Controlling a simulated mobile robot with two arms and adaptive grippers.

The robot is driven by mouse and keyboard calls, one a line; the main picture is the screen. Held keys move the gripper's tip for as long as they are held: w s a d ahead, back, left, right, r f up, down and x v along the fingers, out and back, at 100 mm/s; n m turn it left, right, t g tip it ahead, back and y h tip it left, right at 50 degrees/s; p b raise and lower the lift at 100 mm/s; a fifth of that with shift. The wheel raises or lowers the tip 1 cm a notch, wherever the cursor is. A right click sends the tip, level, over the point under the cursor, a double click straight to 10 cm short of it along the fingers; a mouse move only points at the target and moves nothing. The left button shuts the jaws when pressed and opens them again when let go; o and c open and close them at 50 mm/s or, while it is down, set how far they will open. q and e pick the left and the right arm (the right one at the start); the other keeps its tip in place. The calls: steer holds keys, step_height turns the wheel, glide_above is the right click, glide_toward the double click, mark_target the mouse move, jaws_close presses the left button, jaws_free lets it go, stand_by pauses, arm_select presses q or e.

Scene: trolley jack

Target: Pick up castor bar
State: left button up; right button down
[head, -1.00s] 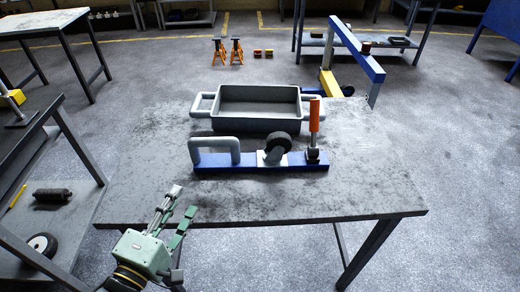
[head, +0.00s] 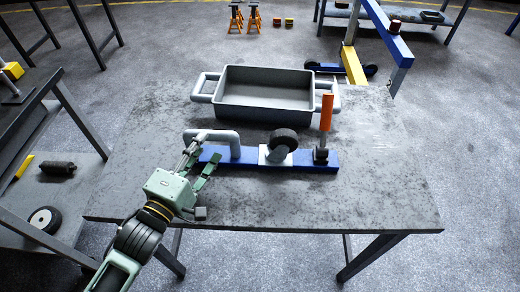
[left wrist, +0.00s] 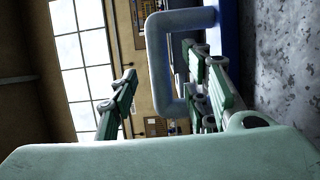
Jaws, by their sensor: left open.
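The castor bar (head: 240,160) is a blue bar lying along the grey table. It has a grey loop handle (head: 212,134) at its left end, a dark castor wheel (head: 284,139) on a light mount, and an upright orange grip (head: 326,112) at its right end. My left gripper (head: 203,158) is open and empty at the bar's left end, close to the handle. In the left wrist view, the handle (left wrist: 158,62) shows just past the open fingers, near the right one. Whether it lies between them I cannot tell. My right gripper is not in view.
A grey tray (head: 262,115) with side handles stands behind the bar on the table (head: 370,200). The table's right and front parts are clear. A shelf unit (head: 50,185) stands left. A blue and yellow hoist frame (head: 385,35) and orange stands (head: 254,20) are behind.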

mark_target(208, 139)
arm_select(q)
steer(key=x, duration=0.3)
steer(key=shift+w, duration=0.25)
steer(key=c, duration=0.9)
jaws_close()
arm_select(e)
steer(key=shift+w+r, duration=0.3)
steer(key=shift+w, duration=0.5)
arm_select(q)
steer(key=shift+w+d+r, duration=0.1)
steer(key=shift+r, duration=0.15)
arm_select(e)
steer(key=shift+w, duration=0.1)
